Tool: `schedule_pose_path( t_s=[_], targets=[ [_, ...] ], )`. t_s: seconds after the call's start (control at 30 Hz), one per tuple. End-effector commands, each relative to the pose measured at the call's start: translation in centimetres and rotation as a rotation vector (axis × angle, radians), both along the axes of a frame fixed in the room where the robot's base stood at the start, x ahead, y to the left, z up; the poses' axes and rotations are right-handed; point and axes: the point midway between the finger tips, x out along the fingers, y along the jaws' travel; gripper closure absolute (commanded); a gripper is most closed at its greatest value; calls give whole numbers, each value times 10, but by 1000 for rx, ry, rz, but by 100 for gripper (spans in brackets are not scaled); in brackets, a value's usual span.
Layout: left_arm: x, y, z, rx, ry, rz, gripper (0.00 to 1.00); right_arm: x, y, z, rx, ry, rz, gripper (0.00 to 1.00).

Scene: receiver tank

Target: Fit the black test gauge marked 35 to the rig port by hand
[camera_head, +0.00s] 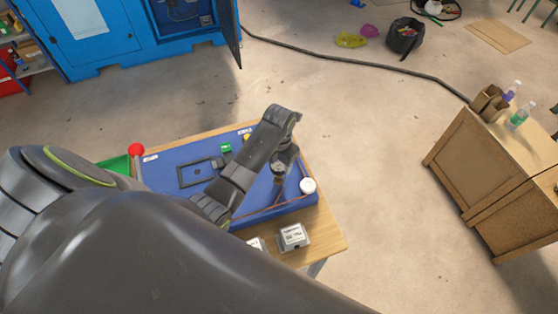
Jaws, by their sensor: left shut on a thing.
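My left arm reaches in from the left, across the blue rig board (175,158) on the wooden table. Its gripper (280,187) points down over the board's right part. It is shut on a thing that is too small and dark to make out. I cannot pick out the black gauge marked 35 or the rig port. A white round thing (308,185) sits just right of the gripper. My right gripper is not in view.
A wooden cabinet (490,170) with bottles is at right. Open floor lies between.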

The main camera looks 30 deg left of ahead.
Motion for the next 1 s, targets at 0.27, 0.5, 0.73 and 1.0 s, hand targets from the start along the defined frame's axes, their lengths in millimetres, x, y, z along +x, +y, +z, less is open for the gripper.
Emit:
schedule_pose_path(
  t_s=[0.27,0.5,0.73,1.0],
  targets=[
    [0,0,0,0,0,-1,100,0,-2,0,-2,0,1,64],
    [0,0,-3,0,1,-1,100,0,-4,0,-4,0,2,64],
    [0,0,-7,0,0,-1,100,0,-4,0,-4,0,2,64],
    [0,0,-8,0,-1,-1,100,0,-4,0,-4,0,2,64]
  ],
)
